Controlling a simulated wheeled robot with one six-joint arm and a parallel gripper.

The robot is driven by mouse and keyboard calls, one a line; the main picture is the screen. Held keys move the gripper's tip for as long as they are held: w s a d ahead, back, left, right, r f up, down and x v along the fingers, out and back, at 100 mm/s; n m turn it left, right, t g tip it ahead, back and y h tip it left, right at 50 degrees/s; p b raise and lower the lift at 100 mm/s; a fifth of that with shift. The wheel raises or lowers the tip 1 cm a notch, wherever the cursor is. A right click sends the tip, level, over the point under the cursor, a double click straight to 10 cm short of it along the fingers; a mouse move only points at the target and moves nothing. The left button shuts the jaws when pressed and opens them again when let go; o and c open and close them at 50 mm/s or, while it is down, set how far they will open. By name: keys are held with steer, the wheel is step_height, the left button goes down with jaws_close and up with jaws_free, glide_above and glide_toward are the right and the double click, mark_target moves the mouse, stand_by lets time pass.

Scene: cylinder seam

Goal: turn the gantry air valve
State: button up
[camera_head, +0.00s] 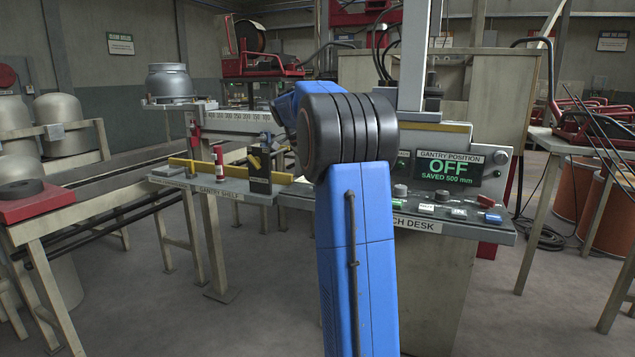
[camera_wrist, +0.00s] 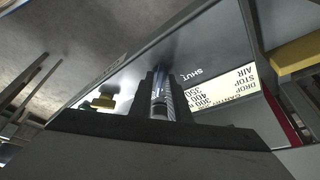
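In the head view a black block with a small yellow lever (camera_head: 254,162) stands on the gantry shelf (camera_head: 232,196); it looks like the air valve. My gripper is hidden behind my blue arm in that view. In the wrist view my gripper (camera_wrist: 162,92) shows two dark fingers pointing at a grey surface. A shiny silver and dark rod shows between them; I cannot tell if it is gripped. The word SHUT (camera_wrist: 191,74) reads upside down beyond the fingertips. A yellow piece (camera_wrist: 103,99) lies left of the fingers; I cannot tell if it is the lever.
A pale label card (camera_wrist: 222,92) and a yellow bar (camera_wrist: 296,53) lie right of the fingers. A red and white cylinder (camera_head: 218,163) stands beside the block. Open floor lies in front.

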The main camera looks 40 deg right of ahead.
steer(key=shift+o, duration=0.7)
steer(key=v, duration=1.7)
steer(key=shift+a+r, duration=0.15)
